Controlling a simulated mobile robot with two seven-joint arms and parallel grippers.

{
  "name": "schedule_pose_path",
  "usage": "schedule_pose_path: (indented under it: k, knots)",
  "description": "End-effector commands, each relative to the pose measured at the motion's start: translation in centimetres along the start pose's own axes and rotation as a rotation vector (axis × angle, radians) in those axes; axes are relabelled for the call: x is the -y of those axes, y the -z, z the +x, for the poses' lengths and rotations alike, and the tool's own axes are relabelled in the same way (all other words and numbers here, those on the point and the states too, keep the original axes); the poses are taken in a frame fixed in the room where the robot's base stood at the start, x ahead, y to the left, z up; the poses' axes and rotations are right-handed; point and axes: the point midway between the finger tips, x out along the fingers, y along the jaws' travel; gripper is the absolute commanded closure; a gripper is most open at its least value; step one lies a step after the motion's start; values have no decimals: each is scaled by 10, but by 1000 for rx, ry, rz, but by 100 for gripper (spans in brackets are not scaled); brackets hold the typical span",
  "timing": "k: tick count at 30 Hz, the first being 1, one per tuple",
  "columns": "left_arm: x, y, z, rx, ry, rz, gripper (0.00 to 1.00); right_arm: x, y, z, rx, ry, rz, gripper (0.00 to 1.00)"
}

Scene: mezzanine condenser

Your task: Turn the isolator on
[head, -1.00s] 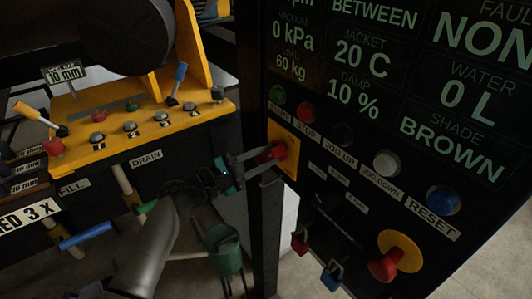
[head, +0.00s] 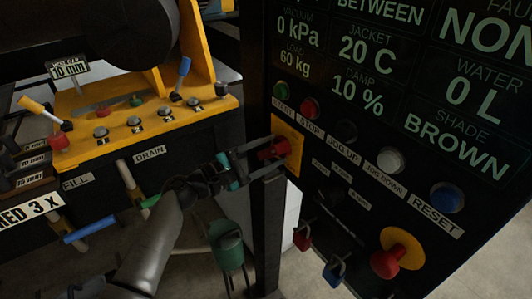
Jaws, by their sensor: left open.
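The isolator is a red rotary handle (head: 281,147) on a yellow plate (head: 292,136), at the left edge of the dark control panel. My left gripper (head: 276,155) comes in from the left, with its two fingers apart. One finger is above the red handle and the other below it. Whether either finger touches the handle cannot be told. My right gripper is not in view.
The panel (head: 320,212) carries green, red, black, white and blue buttons, and a red knob on a yellow disc (head: 411,246) lower right. Red and blue padlocks hang below. A yellow valve deck (head: 78,149) with levers stands at left. A green watering can (head: 227,247) is below my gripper.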

Motion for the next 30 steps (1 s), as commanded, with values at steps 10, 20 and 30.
schedule_pose_path:
  k: [10,20,30]
  knots:
    - [2,2,-39,-4,1,3,40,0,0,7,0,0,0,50]
    - [3,3,-115,-4,3,0,40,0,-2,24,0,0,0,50]
    - [1,0,-152,-1,1,0,40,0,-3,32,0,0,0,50]
